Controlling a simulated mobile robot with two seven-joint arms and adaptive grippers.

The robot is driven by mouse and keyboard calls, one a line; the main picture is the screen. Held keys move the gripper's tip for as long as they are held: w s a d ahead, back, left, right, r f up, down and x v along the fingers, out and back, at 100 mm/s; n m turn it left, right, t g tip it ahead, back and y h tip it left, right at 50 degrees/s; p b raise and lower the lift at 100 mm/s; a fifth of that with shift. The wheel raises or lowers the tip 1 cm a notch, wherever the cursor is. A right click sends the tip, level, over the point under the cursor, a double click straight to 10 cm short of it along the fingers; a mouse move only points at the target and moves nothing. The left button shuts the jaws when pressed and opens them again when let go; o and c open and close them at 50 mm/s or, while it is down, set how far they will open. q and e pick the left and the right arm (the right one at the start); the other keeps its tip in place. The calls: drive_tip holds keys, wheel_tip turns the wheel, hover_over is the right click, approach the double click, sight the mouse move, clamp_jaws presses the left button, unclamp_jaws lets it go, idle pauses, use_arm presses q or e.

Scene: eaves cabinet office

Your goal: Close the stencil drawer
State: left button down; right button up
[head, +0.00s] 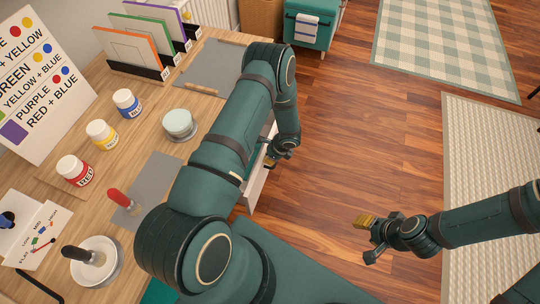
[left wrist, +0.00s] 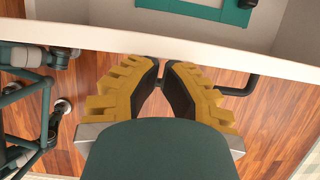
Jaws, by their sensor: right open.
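The white drawer (head: 256,186) stands open from the desk's right side in the head view, partly hidden by my left arm. In the left wrist view, its front panel's top edge (left wrist: 200,48) crosses the picture, with a dark bar handle (left wrist: 240,88) below it. A teal-edged flat piece (left wrist: 205,9) lies inside the drawer. My left gripper (head: 273,158) is at the drawer front. Its yellow fingers (left wrist: 163,75) are close together with a narrow gap, over the handle; contact is unclear. My right gripper (head: 366,235) is open and empty over the floor, away from the drawer.
The desk (head: 140,80) holds paint jars (head: 127,103), a round pale tub (head: 180,124), a red-handled tool (head: 120,198) and a card rack (head: 140,68). The wooden floor (head: 350,130) right of the drawer is clear.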

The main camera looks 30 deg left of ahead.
use_arm(q)
drive_tip(key=a, duration=0.2)
drive_tip(key=s+a, duration=0.1)
drive_tip(key=a, duration=0.2)
drive_tip(key=shift+s, duration=0.15)
use_arm(e)
drive_tip(key=shift+w+a+f, duration=0.1)
drive_tip(key=shift+a+f, duration=0.2)
drive_tip(key=shift+f, duration=0.05)
use_arm(q)
drive_tip(key=shift+b, duration=0.3)
drive_tip(key=w+d+r+p, duration=0.1)
drive_tip(key=d+r, duration=0.6)
drive_tip(key=r, duration=0.2)
drive_tip(key=shift+w+d+r, duration=0.2)
drive_tip(key=shift+w, duration=0.2)
use_arm(e)
drive_tip(key=shift+s+d+r, duration=0.35)
drive_tip(key=shift+d+r, duration=0.1)
drive_tip(key=shift+r, duration=0.25)
use_arm(q)
drive_tip(key=shift+s+d, duration=0.1)
